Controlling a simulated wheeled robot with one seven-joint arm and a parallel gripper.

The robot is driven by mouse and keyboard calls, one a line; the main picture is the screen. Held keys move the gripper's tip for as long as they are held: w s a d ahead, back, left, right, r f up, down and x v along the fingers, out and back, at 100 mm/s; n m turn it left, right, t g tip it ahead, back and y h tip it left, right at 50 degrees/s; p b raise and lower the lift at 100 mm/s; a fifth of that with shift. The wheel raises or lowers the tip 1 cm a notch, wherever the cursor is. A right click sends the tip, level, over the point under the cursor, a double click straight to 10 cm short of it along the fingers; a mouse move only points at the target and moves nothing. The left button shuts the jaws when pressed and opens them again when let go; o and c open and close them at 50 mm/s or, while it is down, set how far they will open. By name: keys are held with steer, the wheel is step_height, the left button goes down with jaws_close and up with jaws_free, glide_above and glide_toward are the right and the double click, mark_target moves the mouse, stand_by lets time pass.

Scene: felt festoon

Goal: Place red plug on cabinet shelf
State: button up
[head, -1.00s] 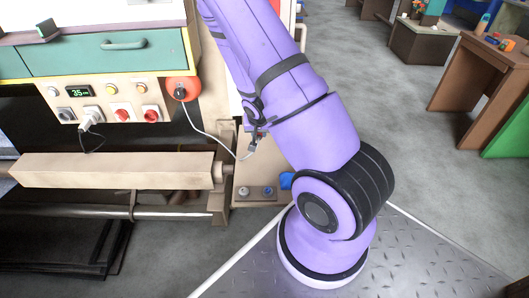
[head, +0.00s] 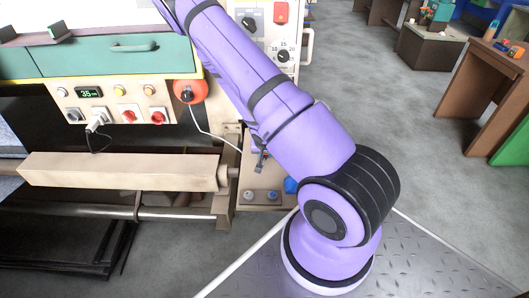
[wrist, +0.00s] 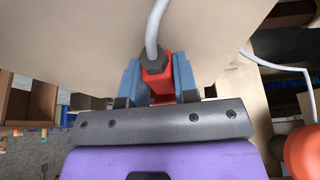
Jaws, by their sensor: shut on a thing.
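In the wrist view my gripper (wrist: 158,88) is shut on the red plug (wrist: 157,90), between its blue-grey fingers. A black collar and a grey cable come out of the plug's far end. A broad beige surface (wrist: 100,35) fills much of the view behind the plug; I cannot tell whether they touch. In the head view my arm reaches to the top left, and the gripper and plug are not visible. A cream cabinet (head: 286,35) with dials stands behind my arm. Below it is a low cream ledge (head: 263,203) with small knob-like pieces; I cannot tell which part is the shelf.
The machine has a teal drawer (head: 110,55), a control panel with a white plug (head: 97,122), and an orange-red disc (head: 189,91) with a pale cable hanging. A cream roller bar (head: 120,172) lies below. Grey floor (head: 380,100) is open to the right, before brown tables (head: 478,90).

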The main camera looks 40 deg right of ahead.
steer(key=shift+f, duration=0.1)
steer(key=o, duration=1)
